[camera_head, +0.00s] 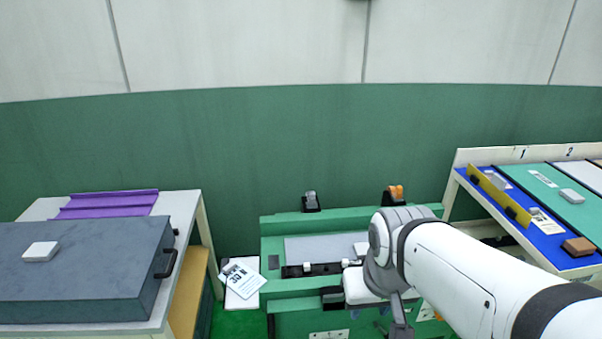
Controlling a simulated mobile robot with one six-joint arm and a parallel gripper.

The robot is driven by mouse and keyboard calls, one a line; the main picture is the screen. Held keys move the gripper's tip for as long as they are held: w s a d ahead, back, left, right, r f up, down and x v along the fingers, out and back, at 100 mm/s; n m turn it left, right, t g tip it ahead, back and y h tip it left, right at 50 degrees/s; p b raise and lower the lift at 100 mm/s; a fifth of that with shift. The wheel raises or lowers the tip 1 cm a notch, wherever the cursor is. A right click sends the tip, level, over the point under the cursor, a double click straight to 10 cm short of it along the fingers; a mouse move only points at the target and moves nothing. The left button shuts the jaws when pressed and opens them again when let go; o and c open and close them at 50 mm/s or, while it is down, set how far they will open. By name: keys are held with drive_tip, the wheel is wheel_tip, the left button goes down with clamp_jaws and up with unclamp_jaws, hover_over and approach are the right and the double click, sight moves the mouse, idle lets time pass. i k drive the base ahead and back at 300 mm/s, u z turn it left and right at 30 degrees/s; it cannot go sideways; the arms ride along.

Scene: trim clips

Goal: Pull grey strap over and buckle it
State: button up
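A green bench (279,227) stands in the middle, with a light grey panel on its top. At its back edge a small grey piece, which looks like the grey strap's end (310,197), sits in a black holder. An orange piece (396,191) sits in a similar holder farther right. A black block that may be a buckle (333,298) is at the bench's front, below the grey piece. My gripper (401,328) hangs over the front right of the bench, away from the grey piece. Its fingers are small and partly cut off, so their opening is unclear.
A black bar (325,269) with small white blocks lies across the bench. A table with a dark grey case (90,270) stands left. A sloped rack with a blue panel (545,240) stands right. My arm hides the bench's right part. A notepad (242,280) lies left of the bench.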

sight(311, 202)
drive_tip(key=i, duration=0.95)
